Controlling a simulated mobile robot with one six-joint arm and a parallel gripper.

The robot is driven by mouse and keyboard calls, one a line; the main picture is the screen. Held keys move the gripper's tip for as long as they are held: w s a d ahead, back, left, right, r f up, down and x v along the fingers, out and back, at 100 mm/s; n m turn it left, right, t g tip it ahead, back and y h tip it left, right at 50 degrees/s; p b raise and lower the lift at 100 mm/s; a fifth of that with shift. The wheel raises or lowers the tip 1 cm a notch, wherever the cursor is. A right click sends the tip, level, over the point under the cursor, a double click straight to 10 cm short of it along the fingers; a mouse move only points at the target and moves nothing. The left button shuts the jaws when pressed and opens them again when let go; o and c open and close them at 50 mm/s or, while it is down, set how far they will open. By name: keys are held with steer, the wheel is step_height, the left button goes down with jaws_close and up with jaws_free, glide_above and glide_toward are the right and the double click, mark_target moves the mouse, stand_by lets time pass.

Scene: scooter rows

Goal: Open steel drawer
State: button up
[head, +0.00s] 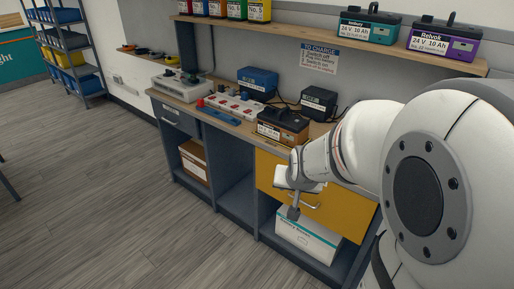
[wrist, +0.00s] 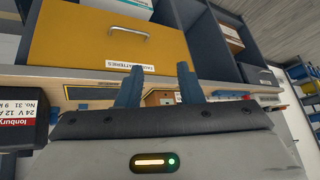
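The steel drawer (head: 175,118) is the blue-grey front at the left end of the bench, under the worktop. It looks closed, with a small pale handle. In the wrist view, which is turned over, a blue-grey front (wrist: 257,75) with a small white label at the right appears to be this drawer. My gripper (wrist: 158,84) is open and empty, its two dark fingers apart. In the head view my wrist is in front of the yellow drawer, well right of the steel drawer. The fingertips are hard to make out there.
The yellow drawer (head: 275,172) is closed, with a bar handle (wrist: 116,31). A battery (head: 283,126), chargers and a red-switched power strip (head: 232,107) crowd the worktop (head: 158,95). A white box (head: 306,238) and a brown box (head: 194,160) fill lower bays.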

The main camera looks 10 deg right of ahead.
steer(key=w+d+f+m+t+b, duration=0.2)
steer(key=w+d+f+b, duration=0.1)
steer(key=w+f, duration=0.5)
steer(key=m+t+b, duration=0.7)
steer(key=b, duration=0.1)
glide_above(301, 201)
steer(key=s+a, duration=0.3)
steer(key=s, duration=0.2)
step_height(301, 201, down, 16)
steer(key=f, duration=0.1)
step_height(301, 201, down, 7)
steer(key=s+d+m+t+h+b, duration=0.1)
steer(key=s+d+m+t+b, duration=0.1)
steer(key=d+m+t+b, duration=0.15)
steer(key=shift+m, duration=0.35)
steer(key=w, duration=0.4)
steer(key=w+r, duration=0.1)
steer(key=w, duration=0.2)
steer(key=shift+a+r, duration=0.1)
steer(key=shift+a, duration=0.1)
steer(key=shift+c, duration=0.4)
jaws_close()
